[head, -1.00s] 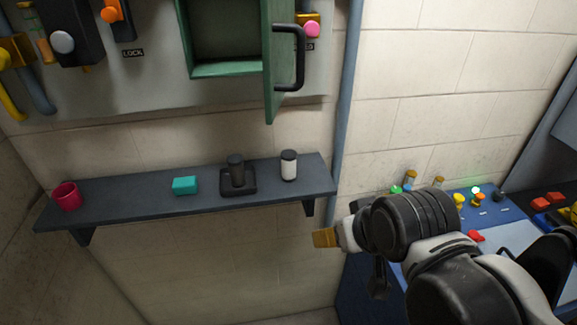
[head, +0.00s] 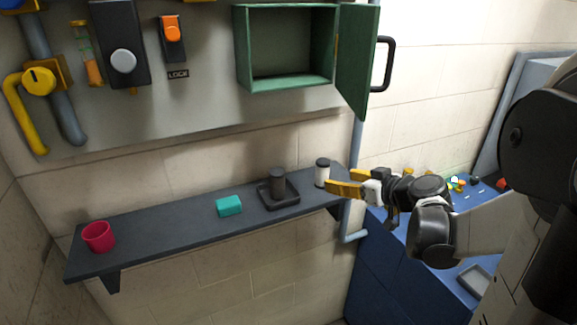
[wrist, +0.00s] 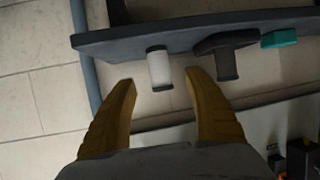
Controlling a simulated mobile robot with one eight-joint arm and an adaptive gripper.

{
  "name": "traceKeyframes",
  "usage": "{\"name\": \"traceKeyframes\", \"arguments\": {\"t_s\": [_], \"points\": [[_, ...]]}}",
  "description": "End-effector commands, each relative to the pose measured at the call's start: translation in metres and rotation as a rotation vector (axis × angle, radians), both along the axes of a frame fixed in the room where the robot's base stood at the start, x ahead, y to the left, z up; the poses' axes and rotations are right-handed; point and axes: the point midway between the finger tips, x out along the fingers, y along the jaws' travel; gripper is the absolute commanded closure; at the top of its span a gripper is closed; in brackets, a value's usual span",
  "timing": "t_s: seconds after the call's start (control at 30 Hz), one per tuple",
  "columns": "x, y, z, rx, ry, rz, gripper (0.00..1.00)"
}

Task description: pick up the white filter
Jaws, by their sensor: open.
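The white filter (head: 322,173) is a small upright white cylinder with dark ends. It stands near the right end of the dark wall shelf (head: 160,228). It also shows in the wrist view (wrist: 159,68), between and beyond my fingertips. My gripper (head: 345,181) is open and empty, with yellow fingers. In the head view its fingertips are close to the filter's lower right side. In the wrist view (wrist: 160,82) a finger lies on either side of the filter's line, and I cannot tell that either touches it.
A dark cylinder (head: 278,183) stands in a black square tray (head: 291,192) just left of the filter. A teal block (head: 229,205) and a red cup (head: 98,237) sit farther left. An open green cabinet door (head: 357,62) hangs above.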

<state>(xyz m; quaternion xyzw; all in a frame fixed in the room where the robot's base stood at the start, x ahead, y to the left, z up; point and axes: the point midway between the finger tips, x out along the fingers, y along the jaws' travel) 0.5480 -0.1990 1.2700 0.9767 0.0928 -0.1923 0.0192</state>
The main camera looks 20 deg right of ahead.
Motion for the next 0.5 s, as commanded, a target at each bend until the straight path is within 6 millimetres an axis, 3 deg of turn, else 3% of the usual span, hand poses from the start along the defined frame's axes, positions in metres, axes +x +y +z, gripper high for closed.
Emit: {"name": "traceKeyframes", "arguments": {"t_s": [0.13,0.37,0.5], "points": [[0.024,0.006,-0.011,-0.001,0.002,0.004,0.39],[0.043,0.01,-0.019,0.001,0.002,0.003,0.39],[0.063,0.014,-0.029,-0.001,0.003,0.004,0.39]]}}
